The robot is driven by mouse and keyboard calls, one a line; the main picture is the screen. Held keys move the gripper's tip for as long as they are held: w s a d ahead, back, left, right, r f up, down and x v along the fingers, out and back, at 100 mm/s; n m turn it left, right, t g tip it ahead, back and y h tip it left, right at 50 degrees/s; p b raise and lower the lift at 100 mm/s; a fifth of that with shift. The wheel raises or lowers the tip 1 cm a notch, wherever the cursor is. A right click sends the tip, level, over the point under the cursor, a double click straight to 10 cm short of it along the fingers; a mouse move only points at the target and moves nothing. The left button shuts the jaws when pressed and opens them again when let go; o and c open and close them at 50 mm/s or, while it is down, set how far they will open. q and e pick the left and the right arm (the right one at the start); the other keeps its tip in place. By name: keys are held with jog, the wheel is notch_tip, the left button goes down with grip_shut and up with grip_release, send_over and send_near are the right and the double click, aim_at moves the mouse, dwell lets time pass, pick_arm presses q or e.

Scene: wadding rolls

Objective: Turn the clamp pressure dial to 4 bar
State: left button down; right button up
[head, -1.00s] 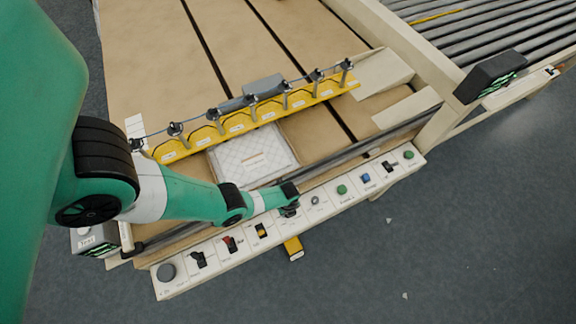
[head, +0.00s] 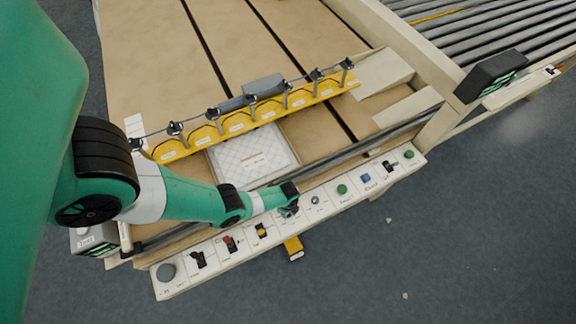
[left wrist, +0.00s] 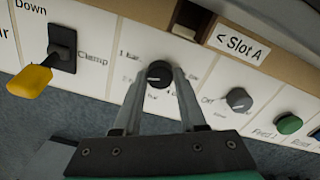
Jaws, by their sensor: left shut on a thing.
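The clamp pressure dial (left wrist: 159,72) is a round black knob on the white control panel (left wrist: 100,52). A "1 bar" label shows at its upper left and a partly hidden "4" label at its lower right. I cannot tell exactly where its pointer stands. My left gripper (left wrist: 160,82) is shut on the dial, one finger on each side. In the head view my left gripper (head: 290,209) is at the panel's middle and its wrist hides the dial.
The yellow-handled clamp lever (left wrist: 32,80) juts out left of the dial. A grey knob (left wrist: 238,99) and a green button (left wrist: 289,124) sit to the right. Behind the panel lie a white wadding pack (head: 252,158) and a yellow bar (head: 236,124) with several posts.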

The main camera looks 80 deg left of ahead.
pick_arm(q)
jog(key=n, duration=1.2)
jog(key=shift+n, duration=0.4)
jog(key=n, duration=1.2)
jog(key=shift+c, duration=2.3)
grip_release()
